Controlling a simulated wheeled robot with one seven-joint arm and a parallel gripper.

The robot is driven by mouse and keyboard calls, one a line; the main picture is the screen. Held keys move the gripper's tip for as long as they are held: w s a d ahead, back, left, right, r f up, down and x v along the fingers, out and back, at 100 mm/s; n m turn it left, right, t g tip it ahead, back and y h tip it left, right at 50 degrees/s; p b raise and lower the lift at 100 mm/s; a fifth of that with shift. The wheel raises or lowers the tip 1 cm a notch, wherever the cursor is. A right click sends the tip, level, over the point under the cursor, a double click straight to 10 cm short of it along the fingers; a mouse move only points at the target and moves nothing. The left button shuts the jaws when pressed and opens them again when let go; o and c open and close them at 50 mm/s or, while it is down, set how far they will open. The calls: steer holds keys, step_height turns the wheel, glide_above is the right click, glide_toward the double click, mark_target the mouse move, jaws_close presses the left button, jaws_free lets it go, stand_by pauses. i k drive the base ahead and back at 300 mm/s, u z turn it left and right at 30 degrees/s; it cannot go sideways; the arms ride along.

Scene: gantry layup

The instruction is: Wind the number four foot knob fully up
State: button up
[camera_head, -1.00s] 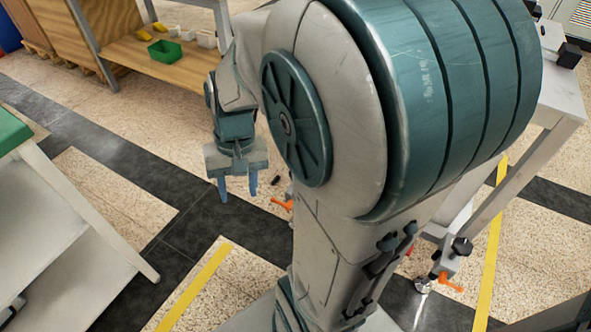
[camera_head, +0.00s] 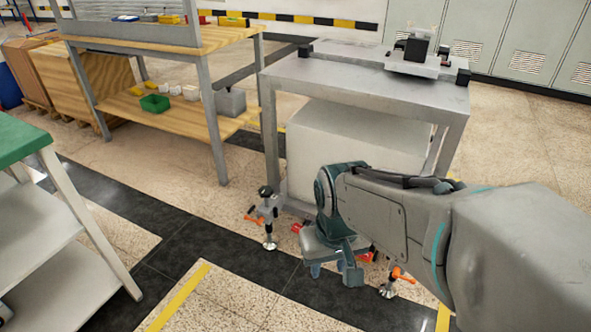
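A grey metal stand (camera_head: 368,88) stands right of centre, with jack feet at its base. The left foot carries an upright black knob (camera_head: 265,191), an orange lever and a round pad (camera_head: 270,243) on the floor. A second foot (camera_head: 388,291) with an orange lever shows low and right of my gripper, partly hidden by my arm. No numbers are readable, so I cannot tell which foot is number four. My gripper (camera_head: 333,272) points down between these two feet, its blue fingers apart and nothing seen between them.
A wooden workbench (camera_head: 175,118) with bins on its lower shelf stands behind at the left. A green-topped table (camera_head: 20,138) stands at the left edge. Lockers (camera_head: 540,45) line the back. Dark floor (camera_head: 190,240) left of the feet is clear.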

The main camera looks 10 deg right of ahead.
mark_target(265, 192)
steer(key=u, duration=1)
steer(key=i, duration=1.6)
steer(key=z, duration=0.65)
